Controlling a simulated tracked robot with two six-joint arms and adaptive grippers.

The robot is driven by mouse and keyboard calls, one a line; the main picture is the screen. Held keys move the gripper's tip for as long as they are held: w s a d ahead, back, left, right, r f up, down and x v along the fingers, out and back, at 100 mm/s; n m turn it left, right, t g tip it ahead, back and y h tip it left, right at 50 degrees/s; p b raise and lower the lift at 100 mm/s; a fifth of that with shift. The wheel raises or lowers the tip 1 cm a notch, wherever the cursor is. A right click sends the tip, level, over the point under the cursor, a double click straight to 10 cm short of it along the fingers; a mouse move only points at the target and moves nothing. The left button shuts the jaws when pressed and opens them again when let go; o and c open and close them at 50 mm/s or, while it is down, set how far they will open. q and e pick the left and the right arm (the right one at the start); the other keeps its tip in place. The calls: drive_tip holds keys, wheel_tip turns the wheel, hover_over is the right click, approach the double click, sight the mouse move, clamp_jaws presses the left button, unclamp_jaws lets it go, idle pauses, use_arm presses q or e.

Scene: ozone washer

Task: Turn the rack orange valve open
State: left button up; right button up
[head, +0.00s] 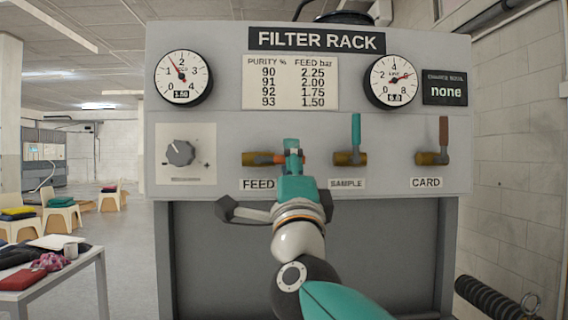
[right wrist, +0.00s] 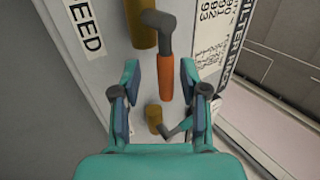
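The orange valve is the FEED valve on the filter rack (head: 225,112). Its orange handle (right wrist: 166,75) lies along its brass pipe (head: 252,159), level in the head view and pointing right. Most of the handle is hidden behind my right gripper (head: 291,150) in the head view. In the right wrist view the right gripper (right wrist: 160,85) is open, one finger on each side of the orange handle, with a visible gap to each. Contact is not apparent. My left gripper is not in view.
The SAMPLE valve's teal handle (head: 356,133) and the CARD valve's brown handle (head: 443,134) stand upright to the right. A dial knob (head: 180,152) is at left. Two gauges (head: 183,77) (head: 394,81) are above. A table (head: 75,270) stands at lower left.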

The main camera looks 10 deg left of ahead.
drive_tip(key=shift+s+r, duration=0.15)
drive_tip(key=v, duration=1.2)
idle(0.4)
